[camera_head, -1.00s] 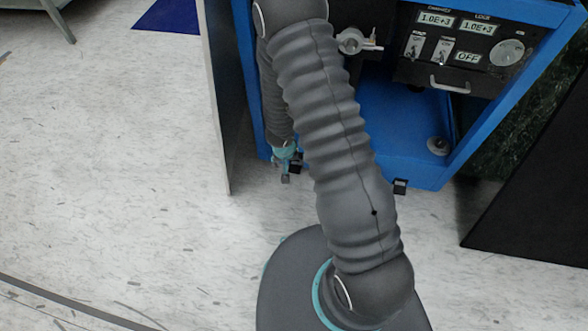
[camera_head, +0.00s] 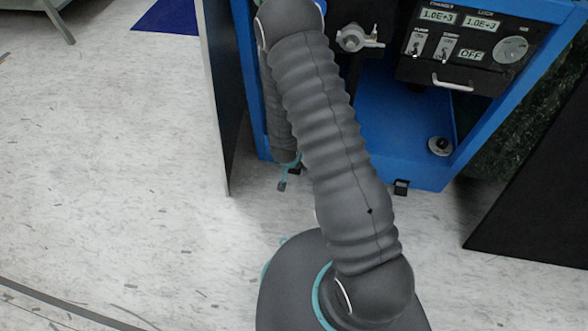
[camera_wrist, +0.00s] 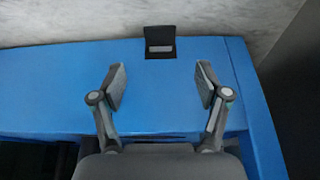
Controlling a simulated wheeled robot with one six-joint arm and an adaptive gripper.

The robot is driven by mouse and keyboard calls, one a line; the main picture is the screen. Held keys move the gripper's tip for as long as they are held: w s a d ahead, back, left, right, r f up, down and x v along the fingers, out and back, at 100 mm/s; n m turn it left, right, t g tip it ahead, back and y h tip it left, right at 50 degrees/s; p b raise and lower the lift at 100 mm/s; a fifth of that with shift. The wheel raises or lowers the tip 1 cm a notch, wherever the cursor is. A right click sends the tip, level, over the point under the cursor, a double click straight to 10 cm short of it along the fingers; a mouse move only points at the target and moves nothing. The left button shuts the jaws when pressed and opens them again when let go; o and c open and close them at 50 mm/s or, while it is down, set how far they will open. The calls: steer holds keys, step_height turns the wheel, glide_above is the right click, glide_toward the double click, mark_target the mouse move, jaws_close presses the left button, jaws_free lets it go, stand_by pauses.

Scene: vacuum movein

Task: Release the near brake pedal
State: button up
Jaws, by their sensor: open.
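A small black brake pedal (camera_wrist: 160,42) with a pale plate in it sticks out from the blue cart's lower edge, in the upper middle of the wrist view. In the head view a black pedal (camera_head: 294,169) shows at the cart's left corner, partly hidden by my arm. Another black pedal (camera_head: 400,187) is at the right corner. My gripper (camera_wrist: 161,76) is open and empty. Its two fingers stand apart over the blue frame, with the pedal beyond the gap between them. In the head view my gripper (camera_head: 283,182) is mostly hidden; a fingertip shows beside the left pedal.
The blue cart frame (camera_head: 405,130) carries a black control panel (camera_head: 470,45) with switches, a dial and a handle. A thin upright panel (camera_head: 220,110) stands close on the left. A dark panel (camera_head: 530,200) is at the right. The speckled floor (camera_head: 110,150) is clear at left.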

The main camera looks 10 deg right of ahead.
mark_target(294, 171)
steer(key=b+x, duration=0.1)
steer(key=x, duration=0.7)
steer(key=shift+f, duration=0.25)
steer(key=shift+c, duration=0.3)
